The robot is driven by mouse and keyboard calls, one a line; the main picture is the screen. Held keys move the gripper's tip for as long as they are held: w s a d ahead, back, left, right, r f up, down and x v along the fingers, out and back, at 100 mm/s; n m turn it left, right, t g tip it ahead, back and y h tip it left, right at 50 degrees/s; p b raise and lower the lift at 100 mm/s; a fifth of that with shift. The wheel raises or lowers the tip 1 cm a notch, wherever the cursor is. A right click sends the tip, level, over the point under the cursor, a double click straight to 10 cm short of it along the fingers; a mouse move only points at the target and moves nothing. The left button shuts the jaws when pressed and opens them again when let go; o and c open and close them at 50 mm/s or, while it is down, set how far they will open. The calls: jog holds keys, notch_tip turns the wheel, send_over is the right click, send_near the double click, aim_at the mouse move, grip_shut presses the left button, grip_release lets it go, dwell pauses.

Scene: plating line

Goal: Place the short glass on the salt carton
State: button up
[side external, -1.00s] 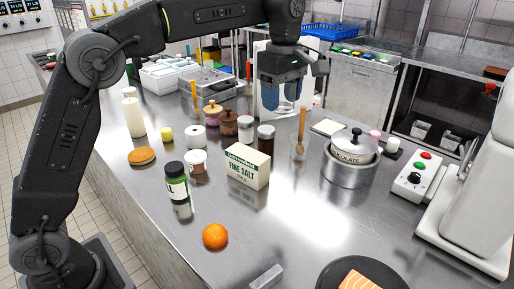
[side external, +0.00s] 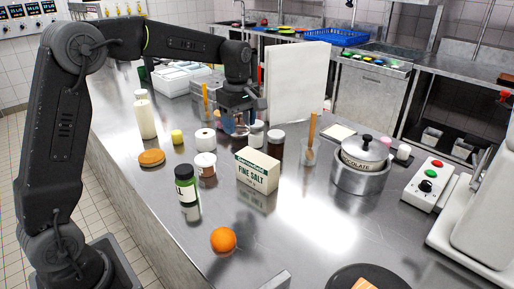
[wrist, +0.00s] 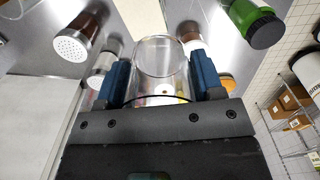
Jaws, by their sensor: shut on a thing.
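The salt carton (side external: 257,171) stands upright on the steel counter, a white and green box marked FINE SALT. My gripper (side external: 236,124) is behind it and a little to its left, low among the jars. In the wrist view the clear short glass (wrist: 160,58) is between the blue fingers of my gripper (wrist: 162,85), which are shut on it. In the side view the glass is mostly hidden by the fingers and is hard to make out. The carton's top is bare.
An orange (side external: 223,240) lies in front.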

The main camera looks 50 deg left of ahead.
send_over(257, 157)
notch_tip(257, 157, down, 3)
jog(key=shift+r, duration=0.1)
jog(key=shift+f, duration=2)
jog(key=shift+f, duration=0.15)
jog(key=o, duration=1)
